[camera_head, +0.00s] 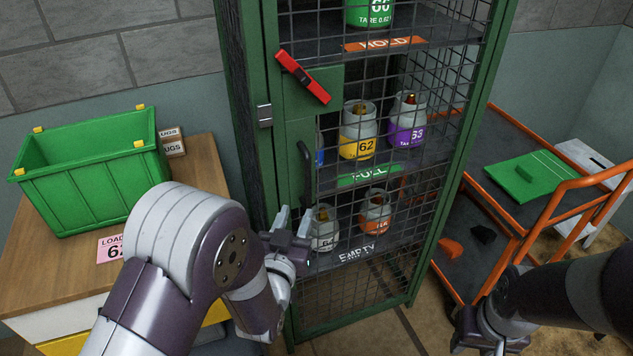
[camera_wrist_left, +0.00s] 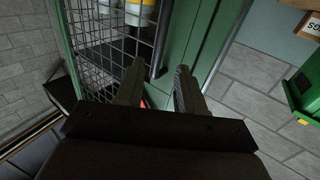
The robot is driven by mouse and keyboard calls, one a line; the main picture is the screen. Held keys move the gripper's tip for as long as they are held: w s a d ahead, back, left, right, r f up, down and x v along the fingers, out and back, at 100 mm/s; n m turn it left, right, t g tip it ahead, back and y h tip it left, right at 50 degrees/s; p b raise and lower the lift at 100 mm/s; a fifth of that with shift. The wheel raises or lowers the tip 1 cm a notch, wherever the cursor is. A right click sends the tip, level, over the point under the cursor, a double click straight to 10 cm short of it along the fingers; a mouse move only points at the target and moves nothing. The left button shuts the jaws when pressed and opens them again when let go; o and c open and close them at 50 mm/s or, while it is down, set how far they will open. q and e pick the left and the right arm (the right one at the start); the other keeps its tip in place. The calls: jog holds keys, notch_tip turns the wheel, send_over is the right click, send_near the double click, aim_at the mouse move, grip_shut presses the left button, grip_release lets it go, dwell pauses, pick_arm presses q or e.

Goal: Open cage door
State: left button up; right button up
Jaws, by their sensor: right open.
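The green cage (camera_head: 266,190) stands in the middle of the head view. Its mesh door (camera_head: 340,215) looks shut. A red latch lever (camera_head: 303,77) lies slanted on the green plate at the door's upper left. A black pull handle (camera_head: 305,168) stands upright below that plate. My left gripper (camera_head: 294,214) is open and empty, just below the black handle and in front of the door. In the left wrist view its fingers (camera_wrist_left: 158,88) are apart, pointing at the cage front. My right gripper (camera_head: 482,325) is open at the lower right, away from the cage.
Gas bottles, including a yellow one (camera_head: 358,145) and a purple one (camera_head: 407,133), stand on the cage shelves. A green crate (camera_head: 90,185) sits on a wooden table (camera_head: 45,265) at left. An orange-railed cart (camera_head: 525,235) stands close at the cage's right.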

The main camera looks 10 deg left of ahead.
aim_at(307, 185)
pick_arm(q)
jog(key=w, duration=1.1)
jog(key=shift+w+a+f+p, duration=0.1)
jog(key=shift+p, duration=0.25)
grip_shut()
